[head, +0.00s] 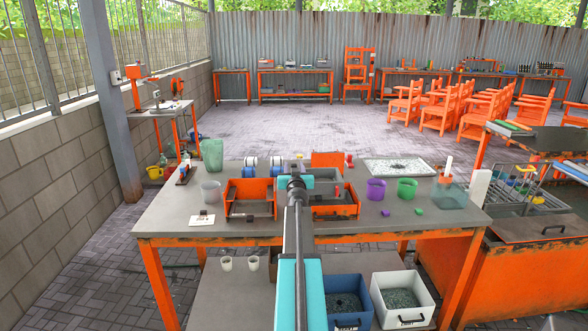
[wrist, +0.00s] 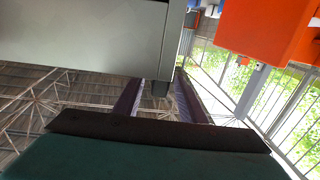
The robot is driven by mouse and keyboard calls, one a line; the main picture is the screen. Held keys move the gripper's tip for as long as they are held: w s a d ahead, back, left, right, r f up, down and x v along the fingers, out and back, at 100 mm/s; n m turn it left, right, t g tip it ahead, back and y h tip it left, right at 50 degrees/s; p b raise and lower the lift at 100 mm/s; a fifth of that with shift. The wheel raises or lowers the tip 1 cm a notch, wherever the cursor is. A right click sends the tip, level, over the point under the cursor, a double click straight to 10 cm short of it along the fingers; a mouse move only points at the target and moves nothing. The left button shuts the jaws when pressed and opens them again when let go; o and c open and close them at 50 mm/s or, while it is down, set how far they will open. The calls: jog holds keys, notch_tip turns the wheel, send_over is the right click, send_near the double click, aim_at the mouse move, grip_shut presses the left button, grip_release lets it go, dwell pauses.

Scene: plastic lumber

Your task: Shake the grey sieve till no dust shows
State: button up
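No piece in view is plainly a grey sieve. The nearest likeness is a flat pale-framed tray with a speckled grey face (head: 399,167), lying at the back right of the table; whether it is the sieve I cannot tell. Two orange-walled boxes (head: 249,189) with grey insides stand either side of my arm. My gripper (head: 295,183) is at the arm's far end, between these boxes; my arm hides much of it.
Two bins, blue (head: 347,318) and white (head: 415,311), sit below in front. The table's front right is mostly clear.

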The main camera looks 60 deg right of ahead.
grip_shut()
jog(key=shift+s, duration=0.1)
jog(key=shift+s+d+b, duration=0.6)
jog(key=shift+s+d, duration=0.1)
jog(key=shift+s, duration=0.25)
jog(key=shift+s+d+b, duration=0.55)
jog(key=shift+s+d, duration=0.15)
jog(key=shift+s, duration=0.2)
grip_release()
jog(key=shift+s+a, duration=0.1)
jog(key=b+v, duration=0.2)
jog(key=v, duration=1.1)
jog(key=shift+a, duration=0.25)
jog(key=shift+s, duration=0.1)
